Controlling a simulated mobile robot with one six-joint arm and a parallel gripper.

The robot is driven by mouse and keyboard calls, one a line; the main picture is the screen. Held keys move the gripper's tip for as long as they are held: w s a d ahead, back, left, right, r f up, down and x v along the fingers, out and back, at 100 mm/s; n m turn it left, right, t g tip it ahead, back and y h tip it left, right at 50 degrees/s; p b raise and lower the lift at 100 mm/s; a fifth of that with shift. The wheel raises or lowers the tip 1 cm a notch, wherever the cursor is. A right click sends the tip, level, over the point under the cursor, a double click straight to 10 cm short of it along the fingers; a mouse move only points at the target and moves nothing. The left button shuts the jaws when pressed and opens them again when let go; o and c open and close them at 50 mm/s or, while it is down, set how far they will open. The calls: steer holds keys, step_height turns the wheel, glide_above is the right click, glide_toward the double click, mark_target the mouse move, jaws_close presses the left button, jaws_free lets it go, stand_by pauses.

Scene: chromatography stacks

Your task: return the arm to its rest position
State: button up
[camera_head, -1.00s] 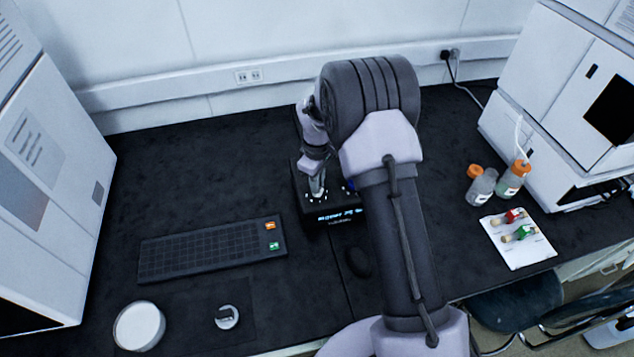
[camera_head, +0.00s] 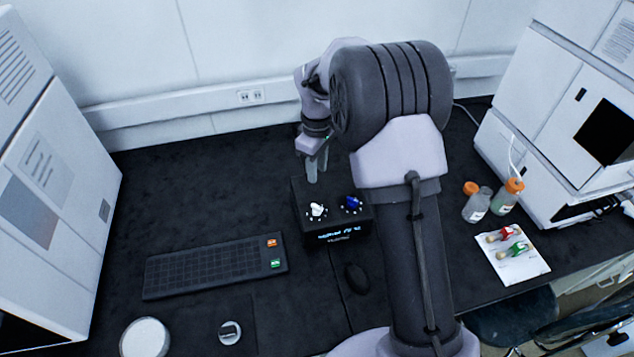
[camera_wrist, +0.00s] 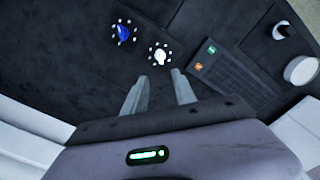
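My gripper (camera_head: 316,165) is raised above the back edge of a black box with a lit display (camera_head: 334,232). In the wrist view my gripper (camera_wrist: 160,88) shows two grey fingers spread apart with nothing between them, so it is open and empty. The box bears a white knob (camera_head: 317,210) and a blue knob (camera_head: 352,203), each ringed by small white marks. In the wrist view the white knob (camera_wrist: 160,55) lies just beyond the fingertips, apart from them. The blue knob (camera_wrist: 123,33) lies to its left.
A black keypad (camera_head: 215,266) with orange and green keys lies left of the box. A mouse (camera_head: 357,278) lies in front. White instruments (camera_head: 60,190) stand at both sides. Orange-capped bottles (camera_head: 478,204) and a white card with vials (camera_head: 515,252) are at right.

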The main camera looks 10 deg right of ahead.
steer(key=shift+r, duration=1.4)
steer(key=shift+r, duration=0.1)
steer(key=s+a+r+m+t+y+b, duration=0.1)
steer(key=s+a+r+m+t+b, duration=0.15)
steer(key=s+r+m+b, duration=0.65)
steer(key=s+a+f+m+t, duration=0.1)
steer(key=s+m, duration=0.1)
steer(key=s, duration=0.9)
steer(key=s+f+m+t+y, duration=0.1)
steer(key=s+m+t, duration=0.1)
steer(key=s, duration=0.8)
steer(key=shift+s+a+f, duration=0.2)
steer(key=shift+s+a, duration=0.15)
